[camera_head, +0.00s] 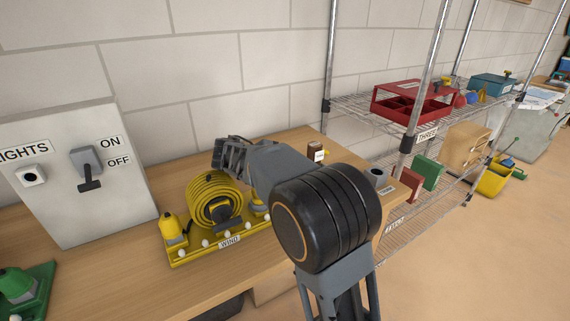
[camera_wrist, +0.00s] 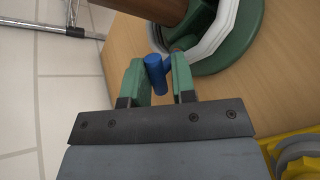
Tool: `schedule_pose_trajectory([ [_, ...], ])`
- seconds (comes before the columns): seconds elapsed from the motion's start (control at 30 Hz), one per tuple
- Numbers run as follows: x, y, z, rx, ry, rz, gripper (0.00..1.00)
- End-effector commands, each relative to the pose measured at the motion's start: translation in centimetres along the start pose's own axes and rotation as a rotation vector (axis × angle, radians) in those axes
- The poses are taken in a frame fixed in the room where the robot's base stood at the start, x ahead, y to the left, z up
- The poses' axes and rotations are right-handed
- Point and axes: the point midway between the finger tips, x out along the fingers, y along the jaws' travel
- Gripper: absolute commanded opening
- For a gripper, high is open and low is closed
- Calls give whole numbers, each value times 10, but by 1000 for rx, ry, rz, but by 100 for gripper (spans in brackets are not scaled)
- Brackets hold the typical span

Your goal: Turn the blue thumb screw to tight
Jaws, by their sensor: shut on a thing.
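The blue thumb screw (camera_wrist: 154,68) shows in the wrist view between the two green fingertips of my gripper (camera_wrist: 158,76), which is shut on it. A blue shank runs from it toward a white ring (camera_wrist: 222,32) that sits around a round green base (camera_wrist: 246,38). A brown post (camera_wrist: 160,8) rises from this base. In the head view my gripper (camera_head: 232,155) is above the back of the bench, behind the yellow coil. The thumb screw is hidden there. No tight mark is readable in either view.
A yellow coil stand labelled WIND (camera_head: 178,262) is close in front of my gripper on the wooden bench (camera_head: 120,255). A light-switch box (camera_head: 75,205) stands at left. Wire shelves with a red tray (camera_head: 425,107) are at right.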

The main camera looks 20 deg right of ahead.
Motion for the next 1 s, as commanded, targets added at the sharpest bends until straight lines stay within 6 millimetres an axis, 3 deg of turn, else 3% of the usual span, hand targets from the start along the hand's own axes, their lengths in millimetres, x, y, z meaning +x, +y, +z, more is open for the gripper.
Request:
schedule_pose_trajectory([
  [0.17, -1, 7, 3, 9, 2, 17, 1],
  [0.2, -1, 7, 3, 9, 2, 17, 28],
  [0.33, 0, 6, 3, 7, 1, 15, 41],
  [0.77, -5, 10, 7, 3, 1, 12, 42],
  [0.93, -18, 31, 27, 10, 1, 16, 42],
  [1.0, -27, 28, 42, 11, 1, 17, 42],
])
